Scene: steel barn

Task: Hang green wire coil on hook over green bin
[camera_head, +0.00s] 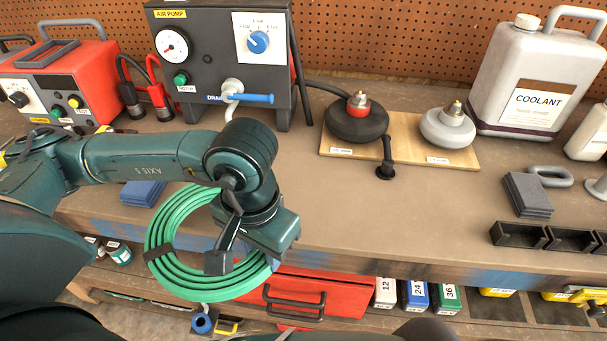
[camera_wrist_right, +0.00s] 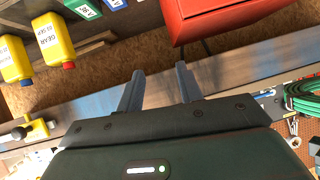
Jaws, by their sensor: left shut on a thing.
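The green wire coil (camera_head: 165,245) is a wide ring of several turns with dark ties, in the head view in front of the workbench edge. My left gripper (camera_head: 240,262) is shut on its right side, and the fingers partly hide the wire there. In the right wrist view, my right gripper (camera_wrist_right: 160,88) has its two fingers apart with nothing between them. Green coiled wire (camera_wrist_right: 302,98) also shows at that view's right edge; I cannot tell whether it is the same coil. I cannot make out the hook or the green bin.
The workbench (camera_head: 310,205) carries an air pump (camera_head: 215,60), a red machine (camera_head: 75,75), a wooden board (camera_head: 395,150) with two round devices, and a coolant jug (camera_head: 535,75). A red drawer unit (camera_head: 345,297) and a shelf of bottles lie below. The bench's front middle is clear.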

